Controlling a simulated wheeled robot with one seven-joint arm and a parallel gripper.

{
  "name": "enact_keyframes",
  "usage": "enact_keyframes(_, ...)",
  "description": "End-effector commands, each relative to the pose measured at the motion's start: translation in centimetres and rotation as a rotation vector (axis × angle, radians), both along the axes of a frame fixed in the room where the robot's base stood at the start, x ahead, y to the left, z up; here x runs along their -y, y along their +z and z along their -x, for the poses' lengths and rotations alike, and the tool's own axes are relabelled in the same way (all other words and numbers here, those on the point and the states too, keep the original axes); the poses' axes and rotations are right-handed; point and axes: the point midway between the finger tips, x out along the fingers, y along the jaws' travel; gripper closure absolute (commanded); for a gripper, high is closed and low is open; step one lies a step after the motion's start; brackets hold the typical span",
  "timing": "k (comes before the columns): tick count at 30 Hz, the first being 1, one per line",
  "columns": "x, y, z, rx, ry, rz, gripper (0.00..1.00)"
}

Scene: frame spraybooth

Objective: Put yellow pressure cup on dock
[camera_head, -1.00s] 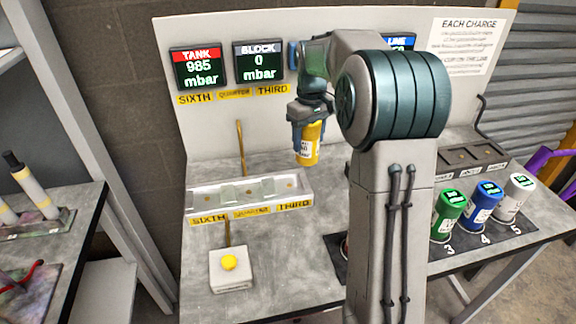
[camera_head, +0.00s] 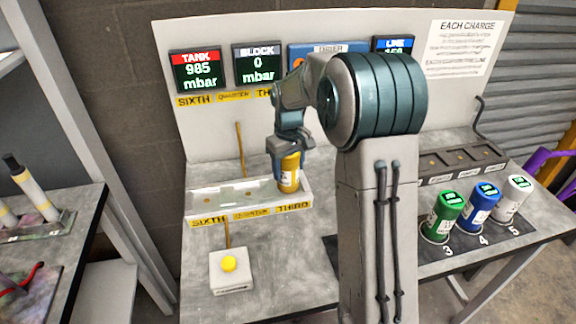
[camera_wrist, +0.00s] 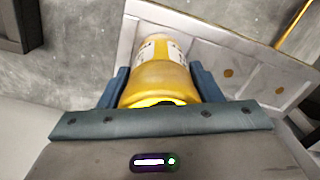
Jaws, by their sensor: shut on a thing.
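The yellow pressure cup (camera_head: 289,173) is upright between the fingers of my gripper (camera_head: 287,152), which is shut on it. The cup is at the right-hand part of the white dock tray (camera_head: 204,216), over the section labelled THIRD. Whether its base touches the dock floor, I cannot tell. In the wrist view the yellow cup (camera_wrist: 160,80) lies between both blue fingers, with the dock (camera_wrist: 225,62) beyond it. The dock's other sections, labelled SIXTH and QUARTER, are empty.
Green (camera_head: 443,217), blue (camera_head: 480,208) and white (camera_head: 512,199) cups stand at the right on numbered places. Displays read TANK (camera_head: 200,69) 985 mbar and BLOCK (camera_head: 258,63) 0 mbar. My arm hides part of the bench.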

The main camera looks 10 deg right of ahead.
Motion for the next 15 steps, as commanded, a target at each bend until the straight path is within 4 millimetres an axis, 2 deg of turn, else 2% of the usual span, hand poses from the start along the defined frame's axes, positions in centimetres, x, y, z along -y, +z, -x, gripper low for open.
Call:
enact_keyframes(4,0.0,-0.24,-0.04,0.002,0.0,0.0,0.87)
enact_keyframes(5,0.01,-0.35,0.0,0.0,0.0,0.0,0.39)
enact_keyframes(7,0.01,-0.28,0.01,0.0,0.0,0.0,0.2)
enact_keyframes(15,0.02,-0.22,0.0,0.0,0.0,0.0,0.2)
